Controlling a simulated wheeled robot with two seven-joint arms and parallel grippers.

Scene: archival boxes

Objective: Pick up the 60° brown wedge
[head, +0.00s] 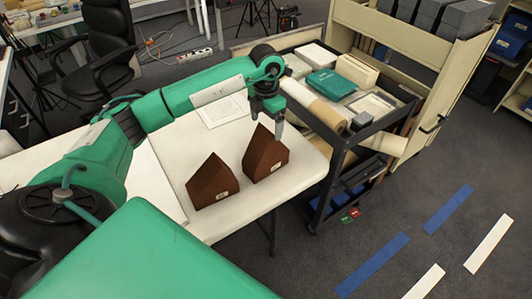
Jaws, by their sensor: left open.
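Two brown wedges stand on the white table (285,187), each with a pointed top and a small pale label too small to read. One brown wedge (211,185) is at the left, nearer the table's front edge. The other brown wedge (262,158) is to its right and a little farther back, with a sharper-looking peak. I cannot tell from the labels which is the 60° one. My left gripper (267,117) points down, open and empty, just above and around the peak of the right wedge. I cannot tell whether it touches. My right gripper is out of view.
A dark cart (340,150) with boxes, a green book (332,84) and rolls stands close to the table's right edge. Paper sheets (222,110) lie at the table's back. A black office chair (108,40) is at the back left.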

